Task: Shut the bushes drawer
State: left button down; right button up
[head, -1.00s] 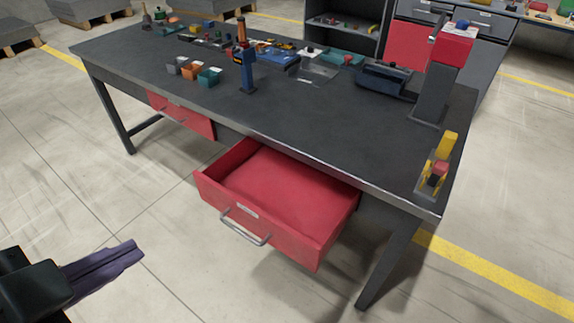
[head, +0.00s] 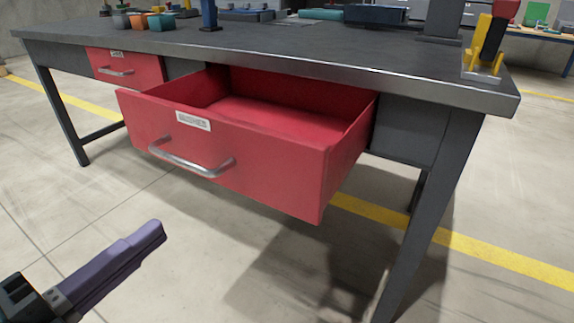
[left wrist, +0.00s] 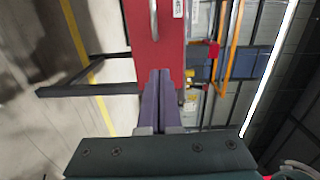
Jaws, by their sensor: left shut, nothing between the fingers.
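The red drawer (head: 235,160) under the workbench stands pulled well out. Its front carries a white label (head: 193,120), too blurred to read surely, and a metal bar handle (head: 190,163). Its inside looks empty. My left gripper (head: 158,232) is shut with nothing in it. In the head view it is low at the left, below and in front of the drawer, apart from it. In the left wrist view the shut fingers (left wrist: 159,76) point toward a red drawer front (left wrist: 152,40); whether they touch it I cannot tell. My right gripper is not in view.
A second red drawer (head: 128,68) sits closed at the left of the bench (head: 270,45). Small bins (head: 150,20) and a yellow-and-black fixture (head: 487,50) stand on top. Bench legs (head: 430,220) flank the drawers. The floor in front is clear.

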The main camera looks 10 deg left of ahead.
aim_at(247, 166)
pick_arm(q)
jog(key=b+x, duration=0.1)
jog(key=x, duration=0.3)
jog(key=b+x, duration=0.2)
jog(key=x, duration=0.3)
jog(key=b+x, duration=0.1)
jog(key=x, duration=0.4)
jog(key=shift+d+f, duration=0.15)
jog(key=shift+f, duration=0.2)
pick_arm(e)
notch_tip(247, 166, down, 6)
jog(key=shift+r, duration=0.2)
pick_arm(q)
jog(key=shift+w, duration=0.1)
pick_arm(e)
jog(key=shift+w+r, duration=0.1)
